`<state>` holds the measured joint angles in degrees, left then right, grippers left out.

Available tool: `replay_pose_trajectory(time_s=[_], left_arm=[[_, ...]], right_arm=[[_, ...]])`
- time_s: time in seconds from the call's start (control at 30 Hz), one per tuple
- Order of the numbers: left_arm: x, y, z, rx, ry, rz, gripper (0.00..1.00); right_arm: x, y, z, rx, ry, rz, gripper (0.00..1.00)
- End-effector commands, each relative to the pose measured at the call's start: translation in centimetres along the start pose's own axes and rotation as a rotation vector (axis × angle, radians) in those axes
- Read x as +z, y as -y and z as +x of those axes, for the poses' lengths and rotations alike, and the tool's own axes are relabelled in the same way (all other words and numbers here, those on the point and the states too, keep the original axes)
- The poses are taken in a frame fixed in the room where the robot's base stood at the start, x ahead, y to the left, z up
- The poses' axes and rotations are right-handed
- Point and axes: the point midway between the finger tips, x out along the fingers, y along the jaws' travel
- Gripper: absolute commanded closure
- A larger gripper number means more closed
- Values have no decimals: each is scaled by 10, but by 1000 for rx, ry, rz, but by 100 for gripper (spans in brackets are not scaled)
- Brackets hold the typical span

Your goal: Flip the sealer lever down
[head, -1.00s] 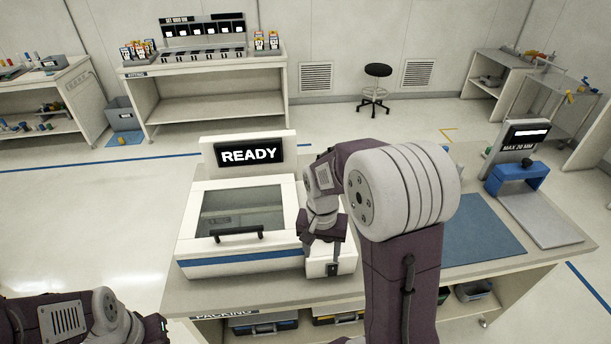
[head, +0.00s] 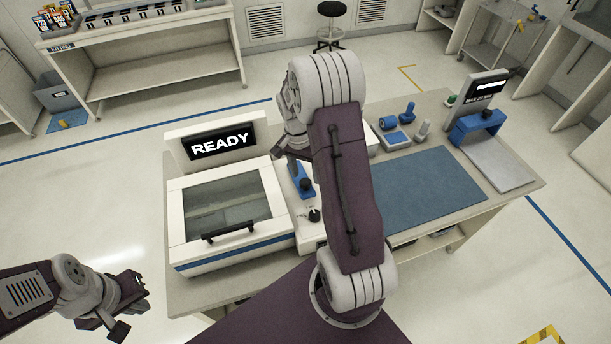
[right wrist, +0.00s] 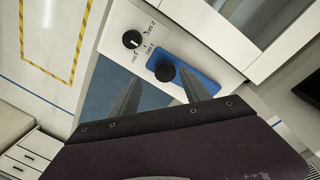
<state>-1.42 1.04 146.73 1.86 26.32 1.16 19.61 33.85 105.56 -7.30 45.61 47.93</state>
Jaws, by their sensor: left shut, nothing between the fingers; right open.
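The white sealer (head: 181,222) stands on the left of the bench with its windowed lid down and its sign reading READY. On its right panel is a blue plate with a black-knobbed lever (head: 305,184). From above, the right wrist view shows the lever's round knob (right wrist: 165,71); its tilt is hard to judge. My right gripper (head: 283,152) is just behind the lever, partly hidden by my arm. In the right wrist view its open, empty fingers (right wrist: 163,93) point toward the lever. My left gripper (head: 122,308) is shut and empty, left of the bench's front.
A black dial (head: 314,215) sits in front of the lever. Right of my arm are a blue mat (head: 433,200), several blue and grey items (head: 389,124) and a blue-and-grey gauge stand (head: 478,127).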

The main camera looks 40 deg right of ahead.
Motion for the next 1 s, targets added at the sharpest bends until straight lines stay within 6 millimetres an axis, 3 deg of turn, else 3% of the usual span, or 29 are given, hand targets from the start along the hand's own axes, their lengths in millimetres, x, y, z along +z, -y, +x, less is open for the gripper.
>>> replay_pose_trajectory(time_s=[0.2, 0.5, 0.7, 1.0], left_arm=[[-1, 0, -8, 0, -1, 0, 100], [-1, 0, -7, 0, 0, 0, 100], [-1, 0, -7, 0, -1, 0, 100], [-1, 0, -7, 0, -1, 0, 100]], right_arm=[[0, 0, 30, 1, 2, 1, 45], [0, 0, 35, -1, 0, 0, 45], [0, 0, 35, 0, 0, 0, 100], [0, 0, 34, -2, -2, 0, 100]])
